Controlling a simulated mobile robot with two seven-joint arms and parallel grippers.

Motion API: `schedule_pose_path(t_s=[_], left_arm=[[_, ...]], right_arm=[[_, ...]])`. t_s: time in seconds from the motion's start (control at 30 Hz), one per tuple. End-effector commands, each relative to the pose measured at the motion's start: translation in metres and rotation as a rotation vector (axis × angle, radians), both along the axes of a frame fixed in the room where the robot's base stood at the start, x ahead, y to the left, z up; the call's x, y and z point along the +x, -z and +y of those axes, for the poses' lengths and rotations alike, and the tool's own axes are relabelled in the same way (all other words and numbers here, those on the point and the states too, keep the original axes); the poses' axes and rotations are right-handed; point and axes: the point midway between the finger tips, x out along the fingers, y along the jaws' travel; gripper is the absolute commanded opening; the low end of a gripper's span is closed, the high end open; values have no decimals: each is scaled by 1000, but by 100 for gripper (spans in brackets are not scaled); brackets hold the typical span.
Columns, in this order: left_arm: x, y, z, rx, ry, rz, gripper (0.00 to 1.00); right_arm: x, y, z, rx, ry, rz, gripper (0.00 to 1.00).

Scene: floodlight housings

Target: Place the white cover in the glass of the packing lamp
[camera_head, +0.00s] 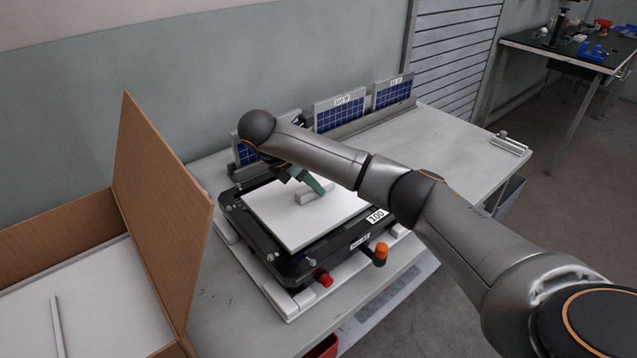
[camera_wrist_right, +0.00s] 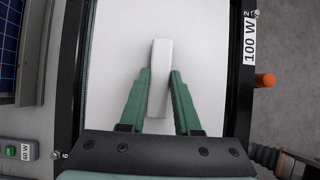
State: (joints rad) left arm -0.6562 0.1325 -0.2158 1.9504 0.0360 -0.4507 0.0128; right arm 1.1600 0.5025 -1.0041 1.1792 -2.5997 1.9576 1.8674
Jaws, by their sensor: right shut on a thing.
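The white cover (camera_head: 290,226) is a flat square plate with a raised bar handle (camera_head: 303,197) in its middle. It lies over the opening of the black lamp housing (camera_head: 290,272), which carries a "100 W" label; the glass beneath is hidden. In the head view the cover looks slightly turned against the frame; I cannot tell if it is fully seated. My right gripper (camera_head: 316,186) has green fingers shut on the handle, one on each side. The wrist view shows the fingers (camera_wrist_right: 160,85), the handle (camera_wrist_right: 160,60) and the cover (camera_wrist_right: 115,40) inside the black frame. My left gripper is not in view.
A cardboard box (camera_head: 165,225) with a white panel inside stands at the left. Small solar panels (camera_head: 340,112) stand in a rack behind the lamp. A red knob (camera_head: 323,277) and an orange knob (camera_head: 381,250) stick out at the front. The table's right part (camera_head: 455,150) is mostly clear.

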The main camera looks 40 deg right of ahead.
Motion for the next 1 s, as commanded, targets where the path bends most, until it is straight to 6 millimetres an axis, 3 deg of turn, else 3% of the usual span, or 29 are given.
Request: schedule_pose_path(t_s=[0.23, 0.27, 0.5, 0.8, 1.0], left_arm=[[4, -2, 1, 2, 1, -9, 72], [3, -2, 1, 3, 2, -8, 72], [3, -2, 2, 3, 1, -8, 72], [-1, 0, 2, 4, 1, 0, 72], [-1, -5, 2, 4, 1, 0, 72]], right_arm=[[-1, 3, 2, 5, -1, 5, 0], [-1, 3, 2, 5, -1, 5, 33], [-1, 3, 2, 4, -1, 3, 60], [0, 0, 3, 3, -1, 1, 61], [0, -27, 18, 2, -3, -3, 61]])
